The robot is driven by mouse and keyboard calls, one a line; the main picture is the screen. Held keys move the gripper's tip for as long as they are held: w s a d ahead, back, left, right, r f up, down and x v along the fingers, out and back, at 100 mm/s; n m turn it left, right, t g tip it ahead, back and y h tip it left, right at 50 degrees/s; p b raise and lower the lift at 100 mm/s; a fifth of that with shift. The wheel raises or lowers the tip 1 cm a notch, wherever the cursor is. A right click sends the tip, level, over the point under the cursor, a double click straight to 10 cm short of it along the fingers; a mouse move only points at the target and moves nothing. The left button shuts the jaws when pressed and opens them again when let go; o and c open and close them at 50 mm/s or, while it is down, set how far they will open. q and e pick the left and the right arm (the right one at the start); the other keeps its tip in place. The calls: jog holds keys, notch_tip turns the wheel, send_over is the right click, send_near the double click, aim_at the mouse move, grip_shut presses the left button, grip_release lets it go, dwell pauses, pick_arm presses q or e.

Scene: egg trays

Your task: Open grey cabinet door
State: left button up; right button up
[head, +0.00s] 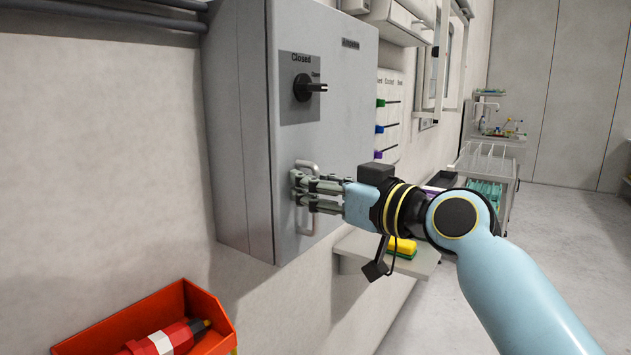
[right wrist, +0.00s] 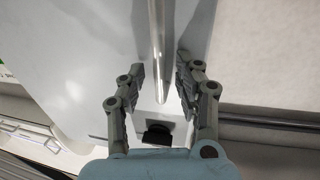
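The grey cabinet (head: 352,110) hangs on the left wall, and its door looks shut. A black knob (head: 303,88) on the door sits between "Closed" and "Open" labels, its lever pointing right toward "Open". Below it is a vertical metal handle (head: 306,223). My right gripper (head: 298,190) is at the handle. In the right wrist view, the handle bar (right wrist: 158,45) runs between the two fingers of my right gripper (right wrist: 161,75), with a gap on each side. The knob also shows there (right wrist: 157,134). My left gripper is not in view.
A red bin (head: 222,318) with a red and white object (head: 165,340) is at the lower left. A small shelf (head: 362,247) with a yellow item (head: 402,247) is below and behind my right wrist. Floor at the right is clear.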

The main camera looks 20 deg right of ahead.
grip_shut()
dwell(0.6)
